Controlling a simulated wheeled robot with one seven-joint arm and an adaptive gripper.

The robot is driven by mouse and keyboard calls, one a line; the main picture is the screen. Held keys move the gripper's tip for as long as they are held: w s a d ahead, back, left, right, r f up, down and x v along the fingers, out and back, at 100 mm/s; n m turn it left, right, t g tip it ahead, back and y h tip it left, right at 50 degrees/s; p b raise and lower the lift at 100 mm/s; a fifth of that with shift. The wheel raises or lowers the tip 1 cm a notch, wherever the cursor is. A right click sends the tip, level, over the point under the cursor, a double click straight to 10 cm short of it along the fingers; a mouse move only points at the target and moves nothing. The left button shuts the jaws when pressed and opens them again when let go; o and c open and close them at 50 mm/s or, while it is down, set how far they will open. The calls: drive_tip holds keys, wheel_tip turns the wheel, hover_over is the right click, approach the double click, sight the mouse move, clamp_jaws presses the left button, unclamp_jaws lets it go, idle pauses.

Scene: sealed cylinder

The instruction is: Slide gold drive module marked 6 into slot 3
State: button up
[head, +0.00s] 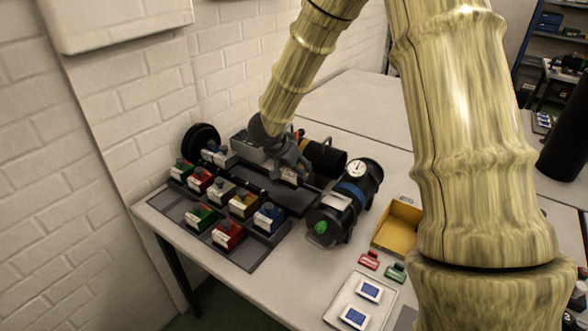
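A gold-brown module (243,204) with a white label stands in the dark rack (247,258) on the table, between a grey module and a blue one. Its number is too small to read. My gripper (292,174) is low over the dark carrier behind the rack, to the right of the gold-brown module and apart from it. A small pale, tan-edged piece shows at its fingertips; I cannot tell whether it is held. The finger opening is too small to make out. I cannot pick out slot 3 or any slot numbers.
Green (201,217), red (228,235) and blue (268,218) modules share the rack. Further right are a yellow bin (391,240), red and green clips, and a white tray (343,297). A brick wall bounds the left.

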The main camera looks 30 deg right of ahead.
drive_tip(key=shift+f+b, duration=2.45)
drive_tip(key=shift+b, duration=0.35)
drive_tip(key=shift+f, duration=1.15)
drive_tip(key=shift+w, duration=0.1)
drive_tip(key=shift+w+a+r+p, duration=0.15)
drive_tip(key=shift+w+a+p, duration=0.1)
drive_tip(key=shift+w+p, duration=0.35)
drive_tip(key=shift+w+a+p, duration=0.65)
drive_tip(key=shift+w+p, duration=0.55)
drive_tip(key=shift+w, duration=0.25)
drive_tip(key=shift+w+a+p, duration=0.6)
drive_tip(key=shift+w+p, duration=0.6)
drive_tip(key=shift+w, duration=0.3)
drive_tip(key=shift+w+a+p, duration=0.65)
drive_tip(key=shift+w+p, duration=0.55)
drive_tip(key=shift+w, duration=0.25)
drive_tip(key=shift+w+a+p, duration=0.6)
drive_tip(key=shift+w+p, duration=0.1)
drive_tip(key=shift+w, duration=0.75)
drive_tip(key=shift+w+a+p, duration=0.6)
drive_tip(key=shift+w+p, duration=0.05)
drive_tip(key=shift+w, duration=0.75)
drive_tip(key=shift+w+a+p, duration=0.6)
drive_tip(key=shift+w+p, duration=0.1)
drive_tip(key=shift+w, duration=0.75)
drive_tip(key=o, duration=1.3)
